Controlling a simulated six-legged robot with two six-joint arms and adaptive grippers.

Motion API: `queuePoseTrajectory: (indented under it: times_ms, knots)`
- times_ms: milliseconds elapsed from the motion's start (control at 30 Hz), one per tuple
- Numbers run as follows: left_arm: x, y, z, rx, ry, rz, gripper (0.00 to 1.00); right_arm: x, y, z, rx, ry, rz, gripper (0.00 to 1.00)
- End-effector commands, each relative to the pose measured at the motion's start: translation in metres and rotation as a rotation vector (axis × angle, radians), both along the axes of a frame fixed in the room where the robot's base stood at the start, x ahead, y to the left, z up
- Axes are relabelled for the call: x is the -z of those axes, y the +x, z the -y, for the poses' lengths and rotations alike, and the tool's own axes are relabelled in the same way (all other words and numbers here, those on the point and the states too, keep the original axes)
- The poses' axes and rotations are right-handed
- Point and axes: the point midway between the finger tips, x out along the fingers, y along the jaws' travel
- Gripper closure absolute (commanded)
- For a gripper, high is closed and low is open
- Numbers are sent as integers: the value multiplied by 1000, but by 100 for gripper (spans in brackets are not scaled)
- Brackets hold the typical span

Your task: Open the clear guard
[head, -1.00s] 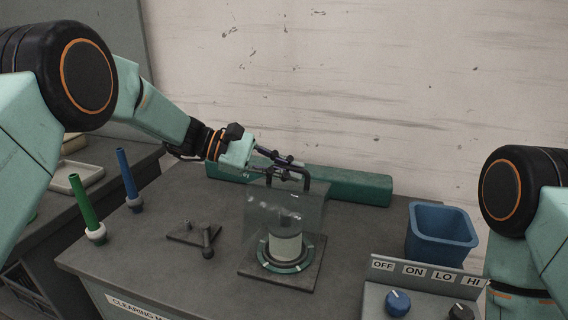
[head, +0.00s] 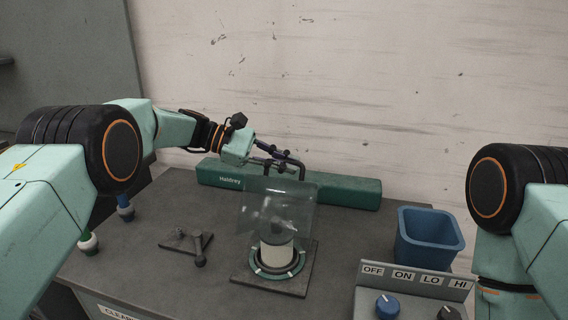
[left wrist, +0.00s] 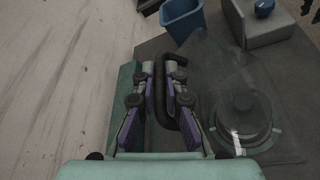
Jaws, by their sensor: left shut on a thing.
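The clear guard (head: 284,203) is a see-through panel standing over the front of a pale cylinder (head: 277,254) on a ringed base. A dark bent handle (head: 301,167) rises at its top edge. My left gripper (head: 284,162) comes in from the left and is shut on the handle. In the left wrist view the handle (left wrist: 184,122) runs between the two fingers. The panel looks tilted; how far it has swung is hard to tell. My right gripper is out of view; only part of my right arm shows.
A long green housing (head: 345,192) lies behind the guard. A blue bin (head: 428,240) and a control box (head: 415,282) with knobs stand to the right. A small dark tool (head: 199,250) lies at left on the grey tabletop (head: 180,285).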

Motion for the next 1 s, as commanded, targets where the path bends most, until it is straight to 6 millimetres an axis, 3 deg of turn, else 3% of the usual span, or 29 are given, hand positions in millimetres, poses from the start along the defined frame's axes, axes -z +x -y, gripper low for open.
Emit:
queuePoseTrajectory:
  times_ms: [367,400,500,800,1000]
  knots:
    - [1,0,1,1,0,0,100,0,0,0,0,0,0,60]
    - [1,0,1,1,0,0,86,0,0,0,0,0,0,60]
    - [1,0,1,1,0,0,79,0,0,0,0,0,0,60]
    - [-1,0,-2,0,0,1,79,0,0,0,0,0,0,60]
    - [-10,1,-27,-3,-1,3,79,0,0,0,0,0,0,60]
